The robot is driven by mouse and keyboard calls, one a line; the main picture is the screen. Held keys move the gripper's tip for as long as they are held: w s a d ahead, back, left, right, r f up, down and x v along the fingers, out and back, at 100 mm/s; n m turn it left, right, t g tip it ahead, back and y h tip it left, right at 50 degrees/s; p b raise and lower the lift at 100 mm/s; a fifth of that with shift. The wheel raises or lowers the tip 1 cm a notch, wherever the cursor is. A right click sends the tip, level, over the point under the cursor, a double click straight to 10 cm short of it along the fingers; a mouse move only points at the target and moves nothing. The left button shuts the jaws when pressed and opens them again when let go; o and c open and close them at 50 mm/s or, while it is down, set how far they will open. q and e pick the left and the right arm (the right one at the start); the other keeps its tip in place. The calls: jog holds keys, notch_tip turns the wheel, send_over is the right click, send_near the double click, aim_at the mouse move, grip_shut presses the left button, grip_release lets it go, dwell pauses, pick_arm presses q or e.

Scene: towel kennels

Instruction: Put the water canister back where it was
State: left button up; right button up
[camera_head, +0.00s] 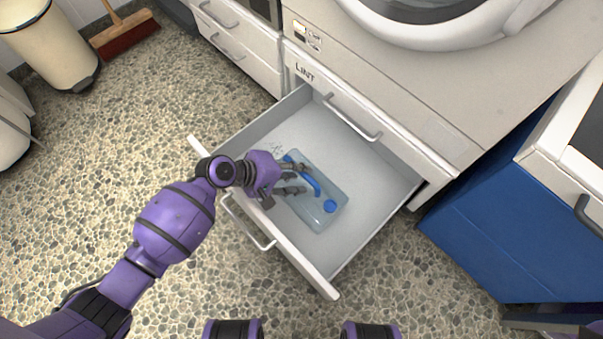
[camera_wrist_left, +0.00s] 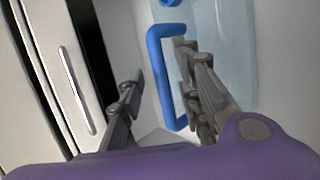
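The water canister (camera_head: 325,181) is a clear, pale blue container with a blue handle (camera_head: 302,174) and a round blue cap (camera_head: 330,206). It lies in the open drawer (camera_head: 381,180) marked LINT. My left gripper (camera_head: 296,178) reaches over the drawer front, with its fingers low beside the handle. In the left wrist view the gripper (camera_wrist_left: 160,75) is open. The handle's blue bar (camera_wrist_left: 160,75) shows between the fingers, close to the right one, which partly covers the handle. I cannot tell whether they touch. My right gripper is out of view.
The washing machine (camera_head: 443,92) stands above the drawer. A blue cabinet (camera_head: 490,230) is to the right. A cream bin (camera_head: 50,45) and a broom (camera_head: 124,34) are at the upper left. The pebbled floor (camera_head: 120,130) left of the drawer is clear.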

pick_arm(q)
jog(key=p+v, duration=0.3)
jog(key=v, duration=0.7)
jog(key=shift+r+p, duration=0.25)
jog(key=shift+p, duration=0.1)
jog(key=shift+a, duration=0.1)
